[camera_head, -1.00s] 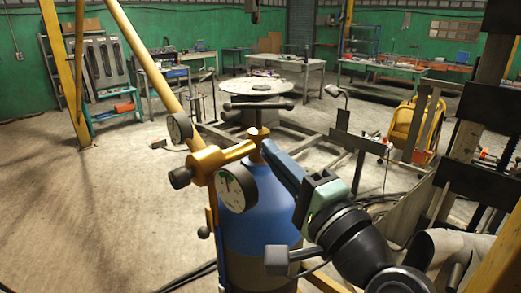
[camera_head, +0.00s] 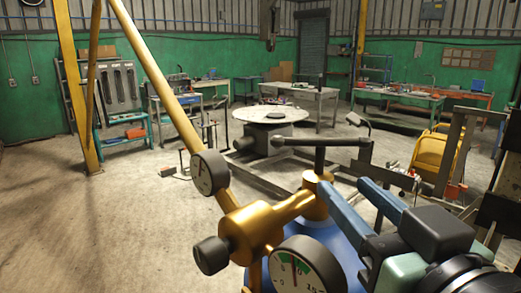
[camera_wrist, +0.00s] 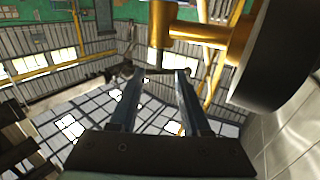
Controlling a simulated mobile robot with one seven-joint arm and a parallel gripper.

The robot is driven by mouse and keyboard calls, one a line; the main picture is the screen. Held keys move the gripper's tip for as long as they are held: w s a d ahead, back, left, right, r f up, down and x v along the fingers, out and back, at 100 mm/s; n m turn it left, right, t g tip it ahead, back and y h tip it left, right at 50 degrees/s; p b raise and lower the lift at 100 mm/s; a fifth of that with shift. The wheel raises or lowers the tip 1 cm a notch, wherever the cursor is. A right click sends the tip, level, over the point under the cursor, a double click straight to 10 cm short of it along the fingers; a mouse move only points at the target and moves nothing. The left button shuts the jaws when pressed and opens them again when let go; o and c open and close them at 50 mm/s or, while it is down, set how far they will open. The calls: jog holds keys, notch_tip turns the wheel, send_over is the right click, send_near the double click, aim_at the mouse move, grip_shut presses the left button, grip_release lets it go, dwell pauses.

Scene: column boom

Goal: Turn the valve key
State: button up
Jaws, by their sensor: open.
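The valve key (camera_head: 320,143) is a dark T-shaped bar on a short upright stem, above the brass valve (camera_head: 262,218) of a blue cylinder (camera_head: 335,240). My gripper (camera_head: 342,183) is open, with two blue fingers apart, low and to the right of the stem. The left finger's tip overlaps the brass collar in the picture; contact cannot be told. Nothing shows gripped. In the wrist view my gripper (camera_wrist: 158,72) is also open, beside the brass valve body (camera_wrist: 200,40). The key is hard to make out there.
Two round gauges, one upper left (camera_head: 209,172) and one in front (camera_head: 305,268), and a dark knob (camera_head: 211,255) stick out from the valve. A yellow post (camera_head: 150,75) rises behind at left. A round table (camera_head: 268,115) stands beyond. Open floor lies to the left.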

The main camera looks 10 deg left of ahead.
aim_at(322, 161)
jog(key=p+x, duration=0.2)
jog(key=x, duration=0.3)
jog(key=p+x, duration=0.2)
jog(key=x, duration=0.4)
jog(key=shift+w+r+p, duration=0.2)
jog(key=shift+r+p, duration=0.05)
jog(key=shift+p, duration=0.1)
jog(key=shift+w+a+f, duration=0.1)
jog(key=shift+w+a, duration=0.1)
jog(key=shift+w, duration=0.35)
grip_shut()
